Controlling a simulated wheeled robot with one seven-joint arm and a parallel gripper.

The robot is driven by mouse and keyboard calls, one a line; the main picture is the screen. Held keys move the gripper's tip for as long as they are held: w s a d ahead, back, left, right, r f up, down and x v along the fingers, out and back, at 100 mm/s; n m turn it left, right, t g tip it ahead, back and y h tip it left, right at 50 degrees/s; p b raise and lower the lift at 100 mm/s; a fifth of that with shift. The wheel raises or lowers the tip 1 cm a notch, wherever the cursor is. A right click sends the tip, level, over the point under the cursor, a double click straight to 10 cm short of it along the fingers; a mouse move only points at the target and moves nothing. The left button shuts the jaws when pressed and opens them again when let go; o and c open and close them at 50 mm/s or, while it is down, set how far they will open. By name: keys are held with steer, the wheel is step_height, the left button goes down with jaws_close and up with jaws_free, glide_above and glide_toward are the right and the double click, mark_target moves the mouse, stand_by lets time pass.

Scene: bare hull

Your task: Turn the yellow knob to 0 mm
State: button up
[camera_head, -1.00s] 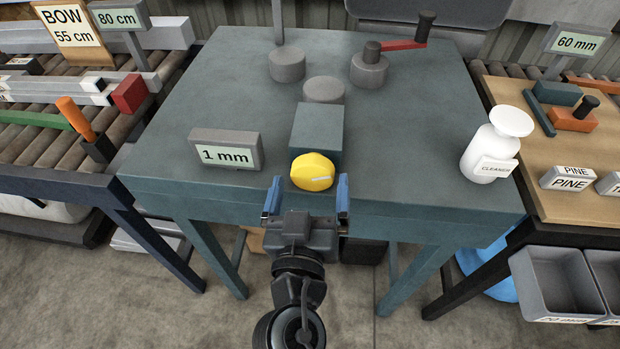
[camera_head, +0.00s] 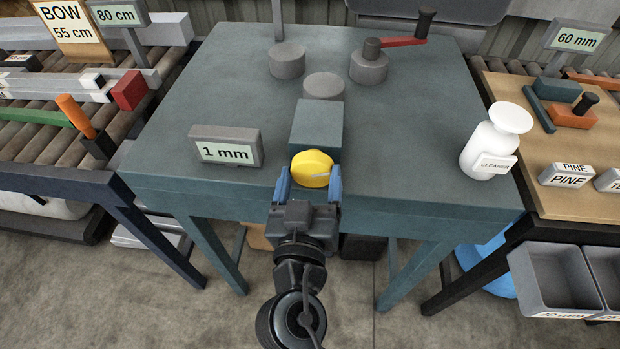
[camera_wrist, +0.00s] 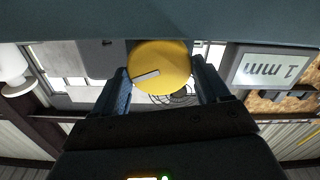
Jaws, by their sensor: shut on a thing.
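The yellow knob (camera_head: 312,168) sits on the front of the teal block (camera_head: 317,125) at the front edge of the teal table. A pale pointer line runs across its face. My gripper (camera_head: 309,178) reaches it from the front, with one blue finger on each side, shut on the knob. In the wrist view the knob (camera_wrist: 159,68) lies between the two fingers (camera_wrist: 162,82), and its pale mark points left and slightly down. The display (camera_head: 226,147) left of the knob reads "1 mm". It also shows upside down in the wrist view (camera_wrist: 268,68).
A white cleaner bottle (camera_head: 493,142) stands at the table's right edge. Grey cylinders and a red crank (camera_head: 400,44) stand at the back. The tabletop around the block is mostly clear.

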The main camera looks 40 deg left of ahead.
steer(key=shift+n+b, duration=0.4)
steer(key=shift+n, duration=1.1)
steer(key=o, duration=1)
steer(key=shift+o, duration=0.2)
steer(key=b+v, duration=0.2)
steer(key=v, duration=0.6)
